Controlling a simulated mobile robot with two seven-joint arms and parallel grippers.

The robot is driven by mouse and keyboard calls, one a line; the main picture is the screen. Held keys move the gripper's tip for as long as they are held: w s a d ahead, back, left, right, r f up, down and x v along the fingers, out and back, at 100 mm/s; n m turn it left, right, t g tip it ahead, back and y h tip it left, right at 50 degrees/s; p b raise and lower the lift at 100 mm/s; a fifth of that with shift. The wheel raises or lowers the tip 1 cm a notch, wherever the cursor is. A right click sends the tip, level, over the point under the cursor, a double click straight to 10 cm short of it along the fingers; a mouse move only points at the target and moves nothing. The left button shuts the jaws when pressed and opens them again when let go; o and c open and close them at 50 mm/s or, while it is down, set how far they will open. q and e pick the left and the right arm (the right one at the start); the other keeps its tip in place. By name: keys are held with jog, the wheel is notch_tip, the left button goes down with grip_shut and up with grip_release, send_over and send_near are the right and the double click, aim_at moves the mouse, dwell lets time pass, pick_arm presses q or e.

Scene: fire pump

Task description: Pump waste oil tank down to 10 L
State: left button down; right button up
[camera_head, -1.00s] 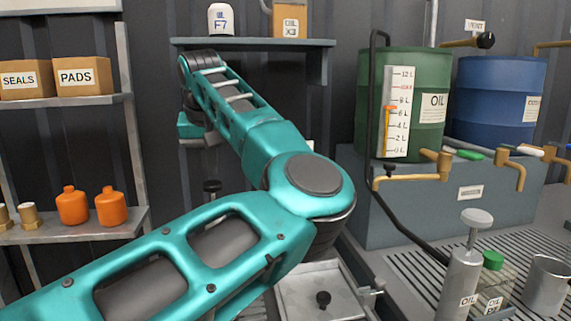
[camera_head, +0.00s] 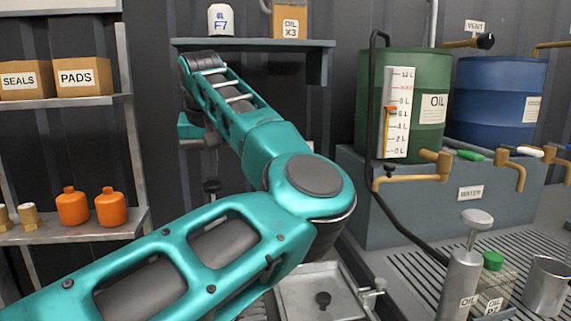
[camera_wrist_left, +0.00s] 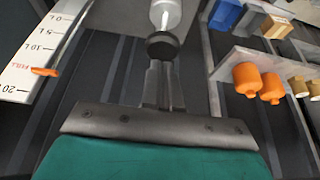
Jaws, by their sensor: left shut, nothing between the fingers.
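In the left wrist view, a white scale (camera_wrist_left: 32,62) marked 0 L, 5 L, 10 L and 20 stands at the left. Its orange pointer (camera_wrist_left: 44,72) lies beyond 10 L, close to a red mark. My left gripper (camera_wrist_left: 157,72) is shut and empty. Its fingertips are right by a black knob (camera_wrist_left: 161,45) on a rod; I cannot tell whether they touch. A pale cylinder (camera_wrist_left: 167,14) is behind the knob. In the head view, a black knob (camera_head: 211,186) shows below my left forearm. My right gripper is out of view.
A green oil drum (camera_head: 424,75) with its own scale and a blue drum (camera_head: 500,100) stand on a grey plinth at the right. Orange bottles (camera_head: 72,206) sit on the left shelf.

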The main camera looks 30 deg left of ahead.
aim_at(212, 186)
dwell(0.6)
pick_arm(q)
jog(key=shift+f, duration=3.25)
jog(key=shift+s, duration=0.1)
jog(key=shift+r+p, duration=2.15)
jog(key=shift+r, duration=1.1)
